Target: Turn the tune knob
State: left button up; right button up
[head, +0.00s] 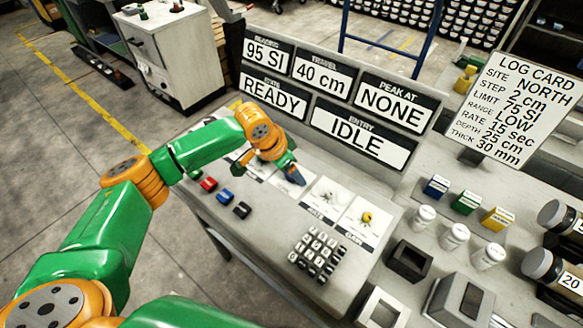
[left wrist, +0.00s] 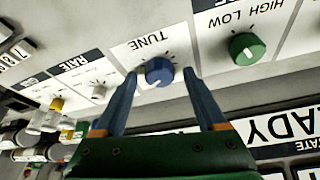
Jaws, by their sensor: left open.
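The tune knob (left wrist: 159,71) is a round blue knob with a white mark, on a white plate labelled TUNE in the left wrist view. My left gripper (left wrist: 160,74) is open, with one blue finger on each side of the knob. A gap shows between the knob and each finger; I cannot tell how deep the tips reach. In the head view my left gripper (head: 291,173) points down at the console's row of plates and hides the tune knob. My right gripper is not in view.
A green range knob (left wrist: 246,49) sits beside TUNE, and the rate (left wrist: 97,90) and yellow (left wrist: 57,104) knobs on the other side. Coloured blocks and white jars stand at right.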

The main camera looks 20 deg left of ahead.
pick_arm(q)
jog(key=shift+s+a+r, duration=0.1)
jog(key=shift+s, duration=0.05)
grip_shut()
jog(key=shift+r+m+p, duration=0.25)
jog(key=shift+m+p, duration=0.15)
jog(key=shift+p, duration=0.2)
jog(key=shift+m+p, duration=0.4)
jog(key=shift+m, duration=0.1)
jog(key=shift+f+m+g+h, duration=0.25)
jog(key=shift+m+g+h, duration=0.3)
jog(key=shift+m, duration=0.55)
grip_release()
jog(key=v, duration=0.7)
jog(key=shift+b, duration=0.45)
